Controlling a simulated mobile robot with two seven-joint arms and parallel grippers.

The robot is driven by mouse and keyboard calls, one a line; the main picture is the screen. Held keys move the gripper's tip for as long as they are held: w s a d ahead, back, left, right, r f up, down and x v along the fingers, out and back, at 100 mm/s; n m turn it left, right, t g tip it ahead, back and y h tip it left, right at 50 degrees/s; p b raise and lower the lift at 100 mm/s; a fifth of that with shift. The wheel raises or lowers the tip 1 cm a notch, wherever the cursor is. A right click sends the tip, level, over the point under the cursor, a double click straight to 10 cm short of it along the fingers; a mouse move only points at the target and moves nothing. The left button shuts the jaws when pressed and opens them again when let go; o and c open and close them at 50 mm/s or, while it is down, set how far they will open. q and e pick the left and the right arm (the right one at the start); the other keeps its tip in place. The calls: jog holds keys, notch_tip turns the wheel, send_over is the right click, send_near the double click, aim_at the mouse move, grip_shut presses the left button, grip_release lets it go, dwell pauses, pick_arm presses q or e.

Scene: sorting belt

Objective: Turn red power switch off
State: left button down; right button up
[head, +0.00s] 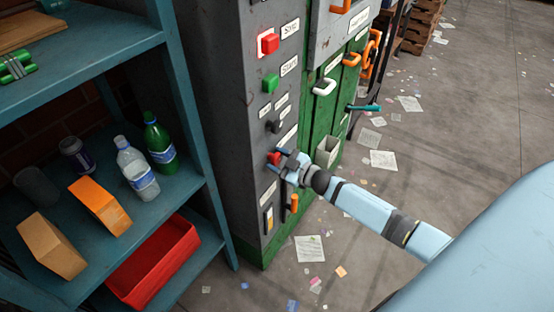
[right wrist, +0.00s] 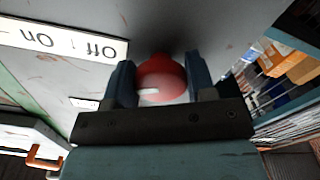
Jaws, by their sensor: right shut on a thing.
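The red power switch (head: 273,158) is a round red knob on the grey panel of the cabinet, low on its front. In the right wrist view the red knob (right wrist: 162,78) sits between my two fingers, with a small white mark on it. My right gripper (head: 280,160) is shut on the knob, and its fingers (right wrist: 158,82) lie on both sides of it. A white label (right wrist: 60,40) reading "Off" and "On" appears upside down beside it. My left gripper is not in view.
Above the knob the panel has a red button (head: 269,43), a green button (head: 270,83) and a black knob (head: 273,126). An orange-handled lever (head: 294,203) is below right. A blue shelf (head: 190,120) with bottles and boxes stands close on the left.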

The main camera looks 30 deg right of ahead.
jog(key=n, duration=0.5)
jog(key=shift+n+b, duration=0.3)
jog(key=shift+b, duration=0.05)
jog(key=n+b, duration=0.1)
jog(key=n, duration=0.4)
jog(key=shift+n+b, duration=0.45)
jog(key=shift+n, duration=0.35)
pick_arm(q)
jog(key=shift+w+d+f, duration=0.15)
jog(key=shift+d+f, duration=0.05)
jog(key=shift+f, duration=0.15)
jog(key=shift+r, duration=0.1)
pick_arm(e)
jog(key=shift+n, duration=0.3)
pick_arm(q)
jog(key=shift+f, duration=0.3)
pick_arm(e)
jog(key=o, duration=0.9)
jog(key=shift+r, duration=0.1)
